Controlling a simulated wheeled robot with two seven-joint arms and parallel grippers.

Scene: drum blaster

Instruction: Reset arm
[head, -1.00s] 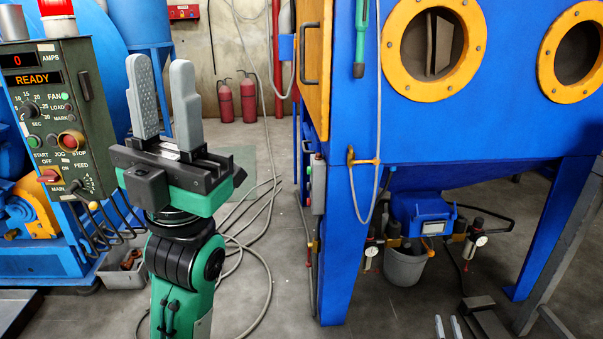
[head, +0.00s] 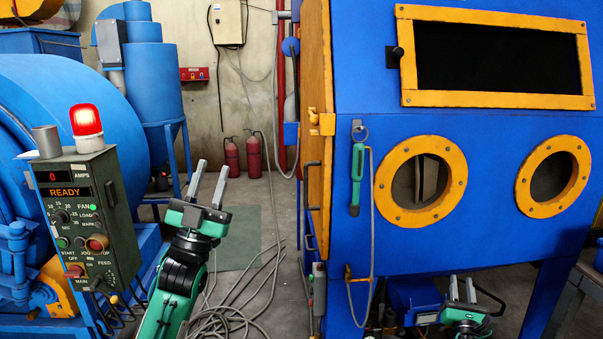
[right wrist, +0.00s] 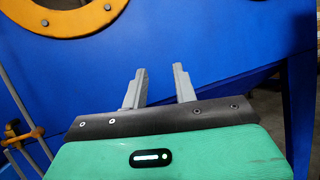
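My left gripper (head: 208,184) stands in the gap between the control box and the blue blast cabinet. Its two grey fingers point up and are apart, with nothing between them. My right gripper (head: 462,289) is low at the bottom right, in front of the cabinet's underside. In the right wrist view its two fingers (right wrist: 158,86) are apart and empty, with the blue cabinet wall (right wrist: 210,40) beyond them.
The control box (head: 88,215) with a lit READY display and red beacon (head: 86,122) stands at left. The blue cabinet (head: 340,70) with round yellow-rimmed ports fills the right. Hoses (head: 235,320) lie on the floor. Red extinguishers (head: 253,155) stand at the back.

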